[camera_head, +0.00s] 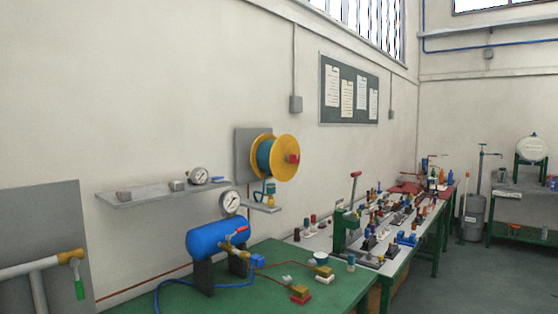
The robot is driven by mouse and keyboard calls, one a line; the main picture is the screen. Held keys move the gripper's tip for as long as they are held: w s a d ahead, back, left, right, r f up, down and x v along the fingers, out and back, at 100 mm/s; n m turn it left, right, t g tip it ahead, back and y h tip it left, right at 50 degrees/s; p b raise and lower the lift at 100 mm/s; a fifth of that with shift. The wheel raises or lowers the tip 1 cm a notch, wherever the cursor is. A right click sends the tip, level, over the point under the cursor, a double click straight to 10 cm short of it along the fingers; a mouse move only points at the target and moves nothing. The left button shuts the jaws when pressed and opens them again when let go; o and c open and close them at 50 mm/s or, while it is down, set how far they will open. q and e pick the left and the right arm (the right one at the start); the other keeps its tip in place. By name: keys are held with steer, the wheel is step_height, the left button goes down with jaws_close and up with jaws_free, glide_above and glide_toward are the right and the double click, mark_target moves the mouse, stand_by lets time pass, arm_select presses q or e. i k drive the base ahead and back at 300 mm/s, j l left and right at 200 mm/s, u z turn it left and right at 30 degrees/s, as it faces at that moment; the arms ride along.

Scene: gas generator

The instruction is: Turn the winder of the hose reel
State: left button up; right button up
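The hose reel (284,158) has a yellow flange and dark teal hose wound on its drum. It is mounted on a grey plate (244,146) on the wall, above the green table. A small red part (294,158) sits at the middle of its front face; it looks like the winder, though its shape is too small to make out. Neither of my grippers is in view, and nothing is touching the reel.
A green table (262,290) below the reel carries a blue tank (218,238) with a gauge. A grey shelf (160,191) juts from the wall to the left. A cluttered bench (345,258) stands to the right. Floor (447,275) at the right is clear.

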mark_target(295, 158)
steer(key=i+l+u, duration=0.1)
steer(key=u, duration=0.35)
steer(key=i+l+u, duration=0.1)
steer(key=u, duration=0.35)
steer(key=l+u, duration=0.4)
steer(key=i+j, duration=0.05)
steer(key=j, duration=0.05)
